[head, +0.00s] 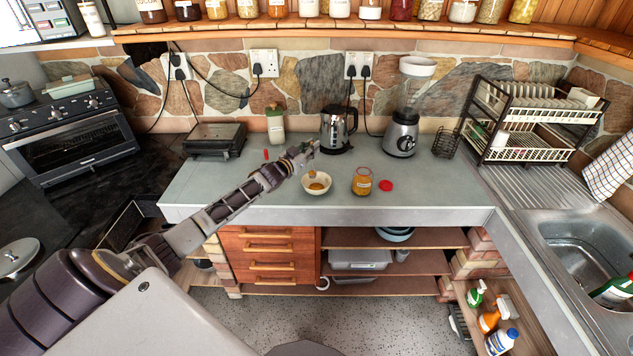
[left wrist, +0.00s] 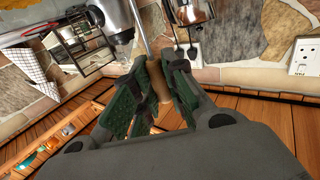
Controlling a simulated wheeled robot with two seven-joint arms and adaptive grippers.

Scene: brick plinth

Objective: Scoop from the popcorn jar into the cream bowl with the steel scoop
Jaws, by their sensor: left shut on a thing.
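The cream bowl (head: 305,189) stands on the grey counter with some orange-yellow popcorn kernels (head: 317,186) in it. The popcorn jar (head: 362,183), open and holding orange-yellow kernels, stands upright to its right. My left gripper (head: 306,151) is above and just behind the bowl. In the left wrist view, its green-padded fingers (left wrist: 155,72) are shut on the brown handle of the steel scoop (left wrist: 154,86); a thin steel shaft runs on from it. The scoop's head is not clear in the head view, so I cannot tell whether it holds kernels. My right gripper is not in view.
A red lid (head: 386,185) lies right of the jar. Behind stand a kettle (head: 337,130), a blender (head: 402,135) and a green-tinted jar (head: 275,125). A black grill (head: 215,140) is at left, a dish rack (head: 535,120) at right. The counter right of the lid is clear.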

